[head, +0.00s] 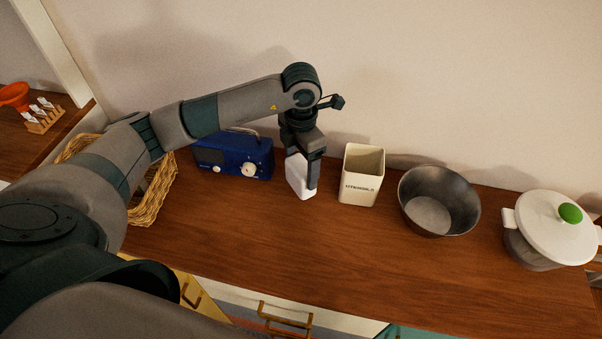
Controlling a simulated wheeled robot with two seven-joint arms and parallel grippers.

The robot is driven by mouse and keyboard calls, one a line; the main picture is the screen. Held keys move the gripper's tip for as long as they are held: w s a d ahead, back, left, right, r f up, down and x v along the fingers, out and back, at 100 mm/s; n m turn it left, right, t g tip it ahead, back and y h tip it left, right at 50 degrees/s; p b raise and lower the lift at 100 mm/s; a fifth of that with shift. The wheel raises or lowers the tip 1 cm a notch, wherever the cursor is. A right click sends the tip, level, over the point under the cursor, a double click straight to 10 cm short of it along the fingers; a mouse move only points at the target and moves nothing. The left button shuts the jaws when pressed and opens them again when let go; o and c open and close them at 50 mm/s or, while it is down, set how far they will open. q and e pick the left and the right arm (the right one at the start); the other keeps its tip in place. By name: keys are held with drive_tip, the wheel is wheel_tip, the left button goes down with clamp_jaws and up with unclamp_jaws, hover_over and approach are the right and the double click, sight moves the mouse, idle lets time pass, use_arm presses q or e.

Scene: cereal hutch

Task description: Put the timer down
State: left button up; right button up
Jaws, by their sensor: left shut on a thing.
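The timer (296,178) is a small white block with rounded edges in the head view, between the blue radio and the utensil holder. My left gripper (310,172) reaches down from above and is shut on the timer. The gripper finger covers part of the timer's right side. The timer is at or just above the wooden counter (300,240); I cannot tell whether it touches. My right gripper is not in view.
A blue radio (232,158) stands left of the timer, with a wicker basket (152,200) beyond it. A cream utensil holder (361,178), a metal bowl (438,203) and a white-lidded pot (550,232) stand to the right. The counter's front strip is clear.

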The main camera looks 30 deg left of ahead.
use_arm(q)
drive_tip(key=shift+f+p, duration=0.65)
drive_tip(key=shift+f, duration=1.15)
drive_tip(key=shift+f, duration=0.25)
drive_tip(key=o, duration=1.2)
drive_tip(key=shift+r, duration=0.2)
